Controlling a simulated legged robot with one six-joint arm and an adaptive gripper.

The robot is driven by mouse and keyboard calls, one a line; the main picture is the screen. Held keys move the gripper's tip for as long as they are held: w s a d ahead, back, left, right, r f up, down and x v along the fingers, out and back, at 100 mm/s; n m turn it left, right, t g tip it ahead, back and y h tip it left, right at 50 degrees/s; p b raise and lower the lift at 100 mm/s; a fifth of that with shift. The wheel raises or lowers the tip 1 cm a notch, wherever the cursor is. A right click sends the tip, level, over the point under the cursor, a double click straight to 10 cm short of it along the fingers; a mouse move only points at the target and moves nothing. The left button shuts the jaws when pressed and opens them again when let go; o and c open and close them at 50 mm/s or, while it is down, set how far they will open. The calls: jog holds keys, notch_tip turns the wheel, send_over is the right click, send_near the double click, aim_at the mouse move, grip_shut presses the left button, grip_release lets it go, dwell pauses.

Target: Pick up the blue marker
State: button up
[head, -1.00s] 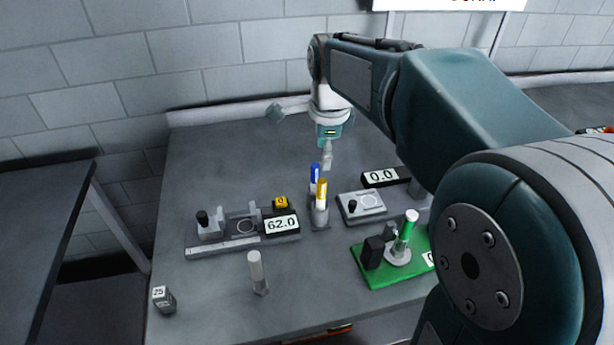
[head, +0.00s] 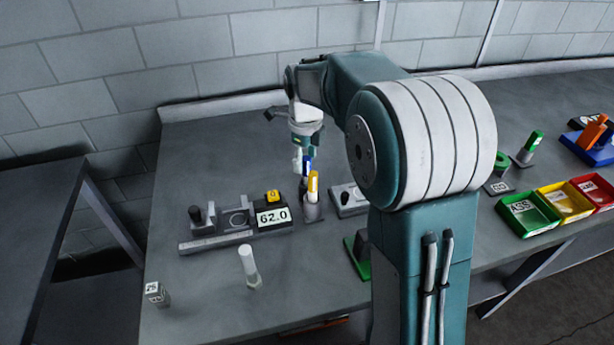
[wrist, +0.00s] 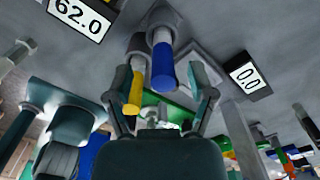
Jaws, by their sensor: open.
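The blue marker (head: 308,165) stands upright in a grey holder (head: 313,212) on the bench, right behind a yellow marker (head: 313,187). In the wrist view the blue marker (wrist: 163,68) lies between the two open fingers of my gripper (wrist: 160,110), with the yellow marker (wrist: 135,92) close beside it, nearer the left finger. In the head view my gripper (head: 301,165) is over the holder, at the top of the blue marker and partly covering it. The fingers look apart, and I cannot tell whether they touch the marker.
A device reading 62.0 (head: 272,216) sits left of the holder, and a grey gauge block (head: 347,199) sits to its right. A white-capped cylinder (head: 248,264) stands in front. Green, yellow and red bins (head: 527,216) are at the right. The front left bench is mostly clear.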

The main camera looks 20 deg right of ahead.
aim_at(307, 172)
jog(key=f, duration=0.4)
jog(key=shift+d, duration=0.3)
jog(key=shift+a+f, duration=0.2)
jog(key=shift+f, duration=0.05)
jog(key=shift+d, duration=0.1)
grip_shut()
